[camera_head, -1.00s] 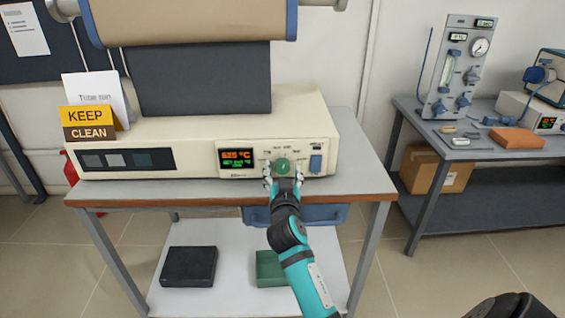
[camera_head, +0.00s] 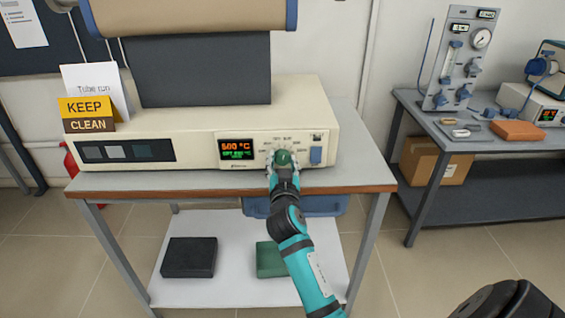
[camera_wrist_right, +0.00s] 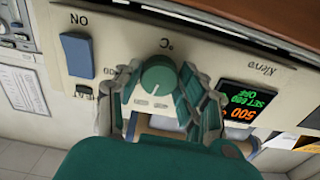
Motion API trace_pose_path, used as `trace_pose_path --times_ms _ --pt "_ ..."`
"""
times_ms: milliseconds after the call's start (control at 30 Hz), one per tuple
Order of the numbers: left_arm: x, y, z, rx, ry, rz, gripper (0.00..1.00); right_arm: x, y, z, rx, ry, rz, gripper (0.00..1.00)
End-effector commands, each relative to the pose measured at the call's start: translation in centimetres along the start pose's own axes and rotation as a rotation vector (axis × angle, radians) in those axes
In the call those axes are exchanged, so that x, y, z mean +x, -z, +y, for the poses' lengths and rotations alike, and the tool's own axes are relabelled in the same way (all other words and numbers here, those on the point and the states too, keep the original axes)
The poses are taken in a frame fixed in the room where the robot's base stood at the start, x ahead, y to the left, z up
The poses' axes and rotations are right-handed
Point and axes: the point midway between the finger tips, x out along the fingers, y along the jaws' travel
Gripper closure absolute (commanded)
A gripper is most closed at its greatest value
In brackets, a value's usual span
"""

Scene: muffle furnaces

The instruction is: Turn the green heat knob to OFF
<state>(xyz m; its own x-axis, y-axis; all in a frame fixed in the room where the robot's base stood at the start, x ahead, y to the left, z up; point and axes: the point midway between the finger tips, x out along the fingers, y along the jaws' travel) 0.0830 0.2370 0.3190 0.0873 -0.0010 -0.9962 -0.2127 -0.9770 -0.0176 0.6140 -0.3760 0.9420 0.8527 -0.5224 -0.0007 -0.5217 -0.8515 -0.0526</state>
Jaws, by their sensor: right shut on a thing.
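The green heat knob (camera_head: 283,158) is on the front panel of the cream furnace (camera_head: 210,120), right of its lit display. My right gripper (camera_head: 284,168) reaches it from the front, and its fingers partly cover the knob and the printed marks. In the right wrist view, which is upside down, the green knob (camera_wrist_right: 157,76) sits between the fingers of my right gripper (camera_wrist_right: 160,88), which are shut on its sides. The knob's pointer setting cannot be read clearly. The display (camera_head: 237,149) shows about 500 °C in orange above a green set line. My left gripper is not seen.
A blue rocker switch (camera_head: 316,155) marked ON in the wrist view is right of the knob. A KEEP CLEAN sign (camera_head: 87,114) stands on the furnace's left. The bench edge (camera_head: 230,190) runs just below the panel. A second table (camera_head: 470,145) stands right.

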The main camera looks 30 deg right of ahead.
Motion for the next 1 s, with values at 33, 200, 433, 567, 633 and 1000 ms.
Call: trace_pose_path --times_ms 33,200,433,567,633,1000 --pt "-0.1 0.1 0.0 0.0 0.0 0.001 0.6 0.0 0.1 0.0 -0.009 0.0 0.0 0.93" --pt "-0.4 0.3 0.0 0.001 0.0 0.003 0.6 0.0 0.1 0.0 -0.076 0.0 0.0 0.93" --pt "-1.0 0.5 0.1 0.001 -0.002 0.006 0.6 0.0 0.3 0.0 -0.249 -0.001 0.002 0.93" --pt "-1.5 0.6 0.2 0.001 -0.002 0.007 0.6 0.0 0.3 0.1 -0.372 0.0 0.002 0.93" --pt "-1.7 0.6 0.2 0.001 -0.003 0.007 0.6 0.0 0.3 0.1 -0.439 -0.001 0.002 0.93" --pt "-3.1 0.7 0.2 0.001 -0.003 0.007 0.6 0.0 0.4 0.1 -0.793 0.0 0.003 0.93"
